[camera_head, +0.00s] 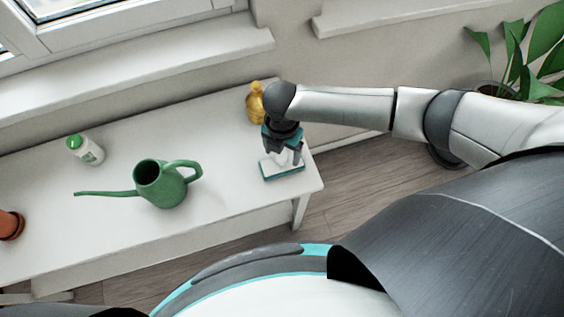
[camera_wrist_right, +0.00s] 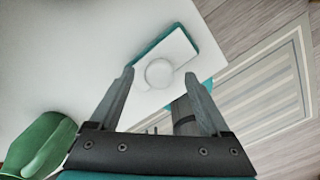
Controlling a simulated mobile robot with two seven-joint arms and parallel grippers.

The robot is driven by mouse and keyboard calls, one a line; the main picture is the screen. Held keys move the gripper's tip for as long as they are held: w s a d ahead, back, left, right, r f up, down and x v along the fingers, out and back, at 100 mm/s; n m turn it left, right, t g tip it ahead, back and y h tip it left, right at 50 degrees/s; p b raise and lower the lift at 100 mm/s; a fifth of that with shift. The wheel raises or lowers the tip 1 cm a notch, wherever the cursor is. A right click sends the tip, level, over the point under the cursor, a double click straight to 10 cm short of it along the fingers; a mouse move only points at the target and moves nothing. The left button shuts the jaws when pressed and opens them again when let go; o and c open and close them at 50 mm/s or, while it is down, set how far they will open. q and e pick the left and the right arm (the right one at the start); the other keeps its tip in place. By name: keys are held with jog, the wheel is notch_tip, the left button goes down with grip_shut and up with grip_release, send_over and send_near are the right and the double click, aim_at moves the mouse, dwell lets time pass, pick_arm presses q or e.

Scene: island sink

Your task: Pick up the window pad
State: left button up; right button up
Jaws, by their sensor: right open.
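The window pad (camera_head: 282,171) is a flat white and teal block with a pale raised handle. It lies near the right end of the white bench, and in the right wrist view the pad (camera_wrist_right: 178,56) shows with its round knob between the fingers. My right gripper (camera_head: 287,155) is directly above the pad, pointing down. In the right wrist view the right gripper (camera_wrist_right: 163,95) is open, with one finger on each side of the knob. I cannot tell whether the fingers touch it. My left gripper is not in view.
A green watering can (camera_head: 165,187) stands mid-bench, with a green-capped white bottle (camera_head: 86,150) behind it. A yellow bottle (camera_head: 256,103) stands close behind my right gripper. A terracotta pot (camera_head: 10,225) is at the left. The white bench (camera_head: 230,205) has bare room at its front.

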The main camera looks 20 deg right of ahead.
jog(key=shift+f, duration=0.5)
grip_shut()
dwell(0.6)
